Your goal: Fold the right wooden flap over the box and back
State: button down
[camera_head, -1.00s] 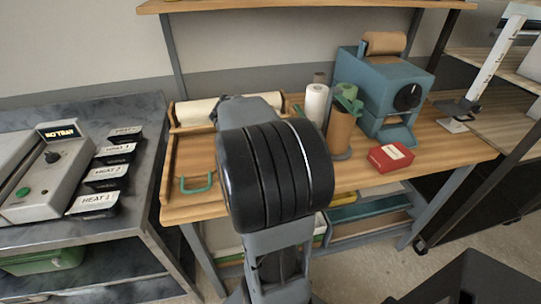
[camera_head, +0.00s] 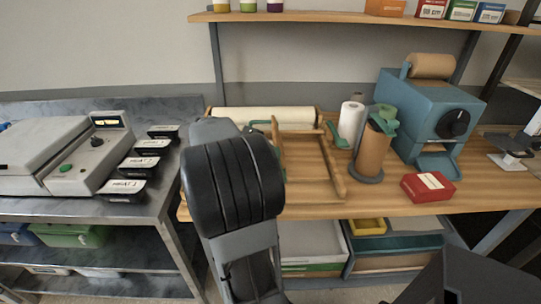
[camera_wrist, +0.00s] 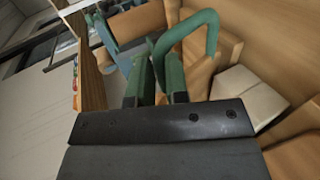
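A wooden box (camera_head: 340,178) lies on the bench, with a low wooden rim around its bare floor. A thin wooden flap (camera_head: 276,140) stands up at its left, beside my arm. A green piece (camera_head: 258,126) shows by the flap's top. Another green handle (camera_head: 337,136) is at the box's far right corner. In the wrist view, the two green fingers of my gripper (camera_wrist: 158,85) are close together with a narrow gap. A green looped handle (camera_wrist: 207,35) stands against wood right beside them, one leg near the gap. Whether it is gripped is unclear. My arm hides the gripper in the head view.
A brown roll (camera_head: 372,153), a white roll (camera_head: 351,121), a red box (camera_head: 428,187) and a blue machine (camera_head: 430,110) stand right of the box. A paper roll (camera_head: 262,114) lies behind it. A grey sealer (camera_head: 90,155) is on the left bench.

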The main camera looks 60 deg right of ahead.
jog(key=shift+w+a+f, duration=0.1)
jog(key=shift+a+f, duration=0.05)
jog(key=shift+f, duration=0.3)
jog(key=shift+w+a+f, duration=0.1)
jog(key=shift+f, duration=0.3)
jog(key=c, duration=1.3)
grip_release()
jog(key=shift+d, duration=0.2)
jog(key=shift+o, duration=0.9)
jog(key=shift+a+r, duration=0.1)
jog(key=shift+r, duration=0.05)
jog(key=shift+r, duration=0.1)
jog(key=v, duration=1.3)
jog(key=shift+w+r, duration=0.15)
jog(key=shift+w, duration=0.2)
